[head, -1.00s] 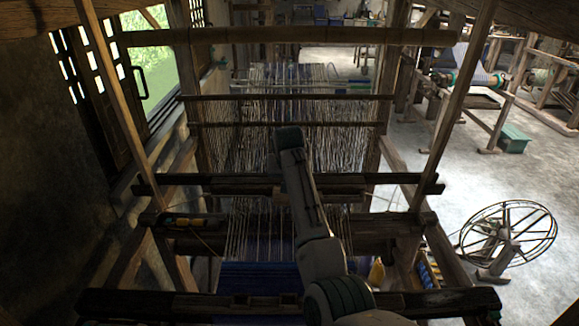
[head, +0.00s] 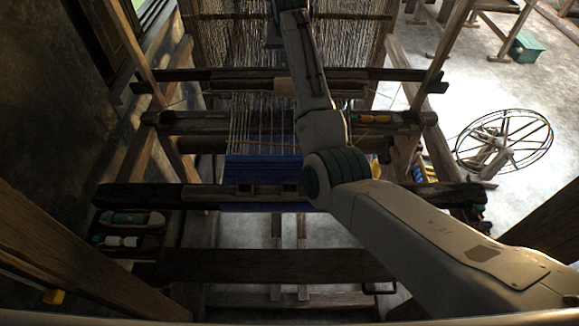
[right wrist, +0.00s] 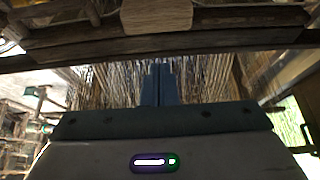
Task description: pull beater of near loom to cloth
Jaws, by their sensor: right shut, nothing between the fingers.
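The near loom's beater (head: 235,87) is a dark wooden crossbar with a pale block at its middle, over bare warp threads. In the right wrist view the beater (right wrist: 85,45) crosses the top. The blue cloth (head: 255,168) lies nearer, just behind the front beam, with open warp between it and the crossbar. My right arm reaches across the loom from the lower right. My right gripper (right wrist: 159,82) is shut and empty, its tips near the crossbar by the pale block. I cannot tell if they touch. My left gripper is out of view.
The front beam (head: 140,196) crosses before the cloth. Shuttles (head: 130,219) lie in a tray at left. Slanting posts (head: 60,240) flank the frame. A spoked wheel (head: 505,142) stands on the floor at right, with a green box (head: 525,47) behind it.

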